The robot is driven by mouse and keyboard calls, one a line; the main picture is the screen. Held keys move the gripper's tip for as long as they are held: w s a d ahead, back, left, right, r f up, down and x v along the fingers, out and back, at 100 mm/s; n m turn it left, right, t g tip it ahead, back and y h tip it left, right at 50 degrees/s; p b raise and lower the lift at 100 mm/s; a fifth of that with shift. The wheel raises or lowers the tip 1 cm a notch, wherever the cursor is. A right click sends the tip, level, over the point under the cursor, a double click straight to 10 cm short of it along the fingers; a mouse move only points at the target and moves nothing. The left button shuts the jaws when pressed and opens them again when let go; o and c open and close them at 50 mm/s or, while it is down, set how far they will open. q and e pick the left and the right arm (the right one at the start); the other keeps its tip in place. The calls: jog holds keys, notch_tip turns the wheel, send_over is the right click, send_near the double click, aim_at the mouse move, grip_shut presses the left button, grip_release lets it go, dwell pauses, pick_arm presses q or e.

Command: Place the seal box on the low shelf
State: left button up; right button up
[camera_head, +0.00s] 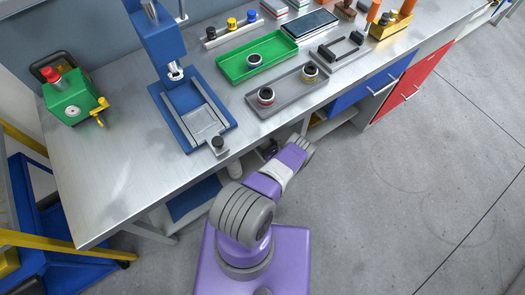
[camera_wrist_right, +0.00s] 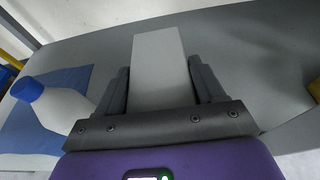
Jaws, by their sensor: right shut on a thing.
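The seal box (camera_wrist_right: 160,70), a plain pale grey block, sits between the two dark fingers of my right gripper (camera_wrist_right: 160,82) in the right wrist view. The gripper is shut on it. Beyond and around the box is a flat grey surface, which looks like the low shelf (camera_wrist_right: 255,60). I cannot tell whether the box touches it. In the head view my right arm reaches under the front edge of the bench, and its gripper and the box are hidden there. My left gripper is not in view.
A white bottle (camera_wrist_right: 62,108) with a blue cap lies left of the gripper, over a blue mat (camera_wrist_right: 70,80). The bench top (camera_head: 130,120) overhangs the arm. It carries a blue press (camera_head: 165,45), a green tray (camera_head: 235,67) and a grey tray (camera_head: 290,88).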

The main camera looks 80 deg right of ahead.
jog(key=shift+f+b, duration=1.95)
jog(key=shift+f, duration=0.7)
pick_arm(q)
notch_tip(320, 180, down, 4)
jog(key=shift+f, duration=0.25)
pick_arm(e)
jog(key=shift+r, duration=0.1)
jog(key=o, duration=1.7)
pick_arm(q)
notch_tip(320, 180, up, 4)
jog(key=p, duration=0.4)
pick_arm(e)
jog(key=v, duration=1.2)
